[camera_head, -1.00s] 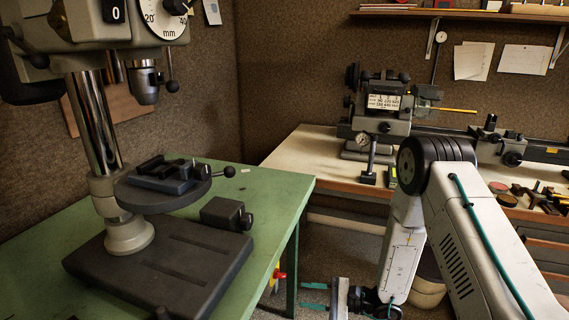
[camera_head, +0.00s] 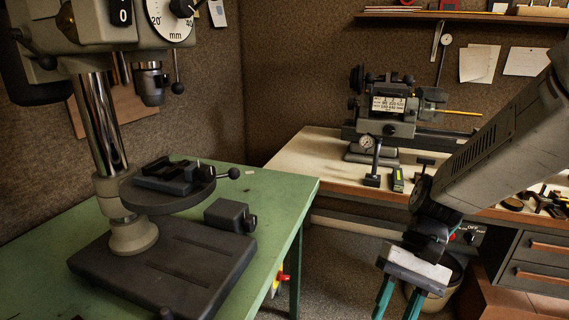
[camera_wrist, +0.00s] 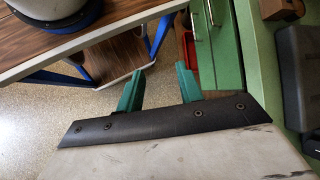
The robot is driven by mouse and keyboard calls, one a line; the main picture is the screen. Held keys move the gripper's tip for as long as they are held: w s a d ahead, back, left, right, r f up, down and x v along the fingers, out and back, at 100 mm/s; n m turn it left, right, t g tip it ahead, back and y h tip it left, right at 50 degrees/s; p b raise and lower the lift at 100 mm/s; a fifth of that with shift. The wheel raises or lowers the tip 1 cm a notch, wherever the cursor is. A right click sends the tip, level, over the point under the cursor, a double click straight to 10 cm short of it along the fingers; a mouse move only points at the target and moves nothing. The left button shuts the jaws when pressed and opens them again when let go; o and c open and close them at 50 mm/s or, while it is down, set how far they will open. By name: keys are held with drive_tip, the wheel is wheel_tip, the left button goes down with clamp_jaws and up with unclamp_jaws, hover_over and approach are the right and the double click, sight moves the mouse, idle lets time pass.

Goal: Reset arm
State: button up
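My gripper (camera_head: 398,305) hangs at the lower right of the head view, below my arm, with its two green fingers pointing down. In the wrist view the fingers (camera_wrist: 157,85) stand apart with a clear gap and nothing between them. The gripper is open and empty, over the floor to the right of the green bench. The fingertips are cut off at the bottom of the head view. No other object belongs to the task.
The green bench (camera_head: 281,194) with a drill press (camera_head: 133,235) stands at left. A pale workbench (camera_head: 318,150) with a small lathe (camera_head: 390,104) is behind my arm. Drawers (camera_head: 540,262) stand at right. In the wrist view, a wooden table (camera_wrist: 55,37) is near the fingers.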

drive_tip(key=s+d+r+n+t+h, duration=0.1)
drive_tip(key=s+d+r+t+h, duration=0.1)
drive_tip(key=r, duration=0.4)
drive_tip(key=s+d+r+n+t+h, duration=0.1)
drive_tip(key=s+d+r+t+h, duration=0.2)
drive_tip(key=s+d+r+t, duration=0.2)
drive_tip(key=shift+s+d+r+t, duration=0.3)
drive_tip(key=shift+s+d+r, duration=0.1)
drive_tip(key=shift+s+r, duration=0.15)
drive_tip(key=shift+a, duration=0.1)
